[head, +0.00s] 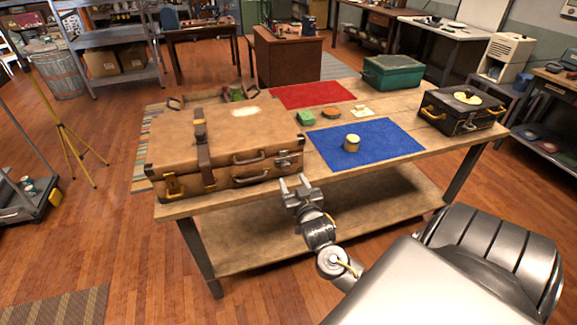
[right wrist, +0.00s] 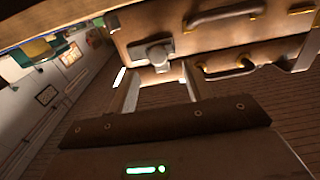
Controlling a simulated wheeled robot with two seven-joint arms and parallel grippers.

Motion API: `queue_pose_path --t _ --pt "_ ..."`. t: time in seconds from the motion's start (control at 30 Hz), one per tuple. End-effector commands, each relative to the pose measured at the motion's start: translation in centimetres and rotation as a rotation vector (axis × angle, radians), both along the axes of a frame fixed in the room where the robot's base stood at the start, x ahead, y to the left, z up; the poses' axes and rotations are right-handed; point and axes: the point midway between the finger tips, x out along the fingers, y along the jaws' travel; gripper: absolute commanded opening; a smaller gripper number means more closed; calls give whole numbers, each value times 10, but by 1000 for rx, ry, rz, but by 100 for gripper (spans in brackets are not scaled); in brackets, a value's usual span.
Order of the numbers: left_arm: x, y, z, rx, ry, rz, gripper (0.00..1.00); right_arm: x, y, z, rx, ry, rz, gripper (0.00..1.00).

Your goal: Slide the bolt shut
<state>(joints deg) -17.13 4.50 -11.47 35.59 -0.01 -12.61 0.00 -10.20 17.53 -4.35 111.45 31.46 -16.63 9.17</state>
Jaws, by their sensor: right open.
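A large brown leather suitcase (head: 225,135) lies on the wooden workbench (head: 460,150), its front facing me. A metal bolt (head: 288,160) sits at the right end of its front face, beside the handles. In the right wrist view the bolt (right wrist: 152,55) shows as a grey plate with a knob, just beyond the fingertips. Whether the bolt is drawn or shut is too small to tell. My right gripper (head: 294,182) is open and empty, just in front of and below the bolt, apart from it. My left gripper is out of view.
A blue mat (head: 390,145) with a small round tin (head: 352,143) lies right of the suitcase. A red mat (head: 310,94), a green case (head: 392,72) and a black case (head: 460,112) are farther off. The bench's front edge is close to my right gripper.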

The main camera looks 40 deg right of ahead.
Motion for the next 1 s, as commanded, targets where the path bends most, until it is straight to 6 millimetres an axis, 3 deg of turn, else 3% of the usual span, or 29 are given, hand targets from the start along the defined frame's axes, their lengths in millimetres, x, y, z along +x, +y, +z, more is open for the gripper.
queue_pose_path --t 0.1,0.33,1.0 --pt "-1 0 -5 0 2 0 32 -21 10 -2 2 0 1 51" --pt "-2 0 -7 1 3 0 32 -43 19 -1 0 0 1 51" --pt "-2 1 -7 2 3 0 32 -45 20 0 -1 0 1 51"
